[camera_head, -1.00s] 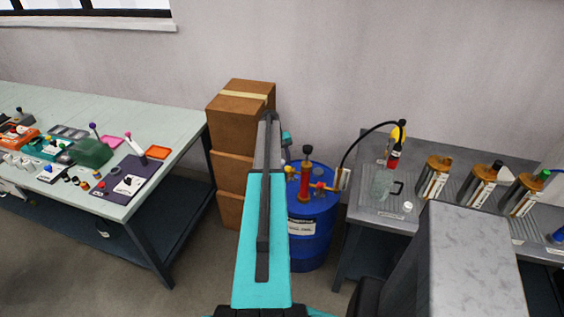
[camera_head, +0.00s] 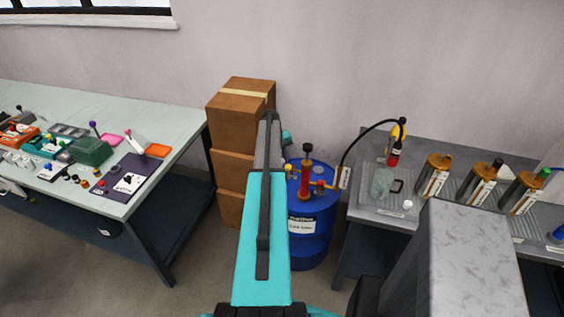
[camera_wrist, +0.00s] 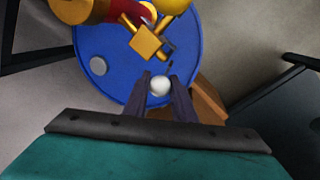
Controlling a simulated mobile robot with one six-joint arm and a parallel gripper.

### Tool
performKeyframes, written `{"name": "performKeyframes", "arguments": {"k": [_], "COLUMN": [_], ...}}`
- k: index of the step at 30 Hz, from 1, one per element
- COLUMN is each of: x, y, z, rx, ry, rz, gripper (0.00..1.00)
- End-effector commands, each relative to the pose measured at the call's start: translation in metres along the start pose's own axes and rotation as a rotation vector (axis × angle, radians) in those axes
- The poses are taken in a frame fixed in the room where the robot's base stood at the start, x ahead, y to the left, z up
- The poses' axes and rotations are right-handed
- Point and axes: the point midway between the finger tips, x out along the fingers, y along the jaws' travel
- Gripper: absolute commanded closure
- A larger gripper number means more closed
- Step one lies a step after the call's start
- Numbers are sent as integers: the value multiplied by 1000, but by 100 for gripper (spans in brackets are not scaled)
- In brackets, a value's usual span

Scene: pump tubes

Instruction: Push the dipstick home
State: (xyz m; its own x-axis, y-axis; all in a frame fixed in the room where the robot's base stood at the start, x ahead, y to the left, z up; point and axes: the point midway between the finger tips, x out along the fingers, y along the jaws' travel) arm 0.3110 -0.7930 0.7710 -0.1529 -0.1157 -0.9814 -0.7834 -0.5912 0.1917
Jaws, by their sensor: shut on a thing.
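In the wrist view, my gripper (camera_wrist: 160,87) is over the blue drum (camera_wrist: 98,32), near its edge. Its two dark fingers are shut on a round white knob (camera_wrist: 161,85), which seems to be the top of the dipstick. The dipstick's shaft does not show below the knob, so I cannot tell how deep it sits. In the head view, the blue drum (camera_head: 313,228) stands on the floor between the two tables. My arm hides the gripper and the dipstick in that view.
A red pump with brass fittings (camera_head: 305,180) rises from the drum top, close to my gripper. Cardboard boxes (camera_head: 233,163) are stacked left of the drum. A grey cap (camera_wrist: 98,66) sits on the drum top.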

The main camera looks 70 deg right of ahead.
Motion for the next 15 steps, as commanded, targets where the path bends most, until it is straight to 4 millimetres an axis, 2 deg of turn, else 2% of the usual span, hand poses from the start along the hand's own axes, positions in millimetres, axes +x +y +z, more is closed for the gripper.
{"name": "performKeyframes", "arguments": {"k": [15], "x": [58], "y": [-11], "z": [0], "rx": [0], "ry": [-1], "rz": [0], "gripper": [100]}}
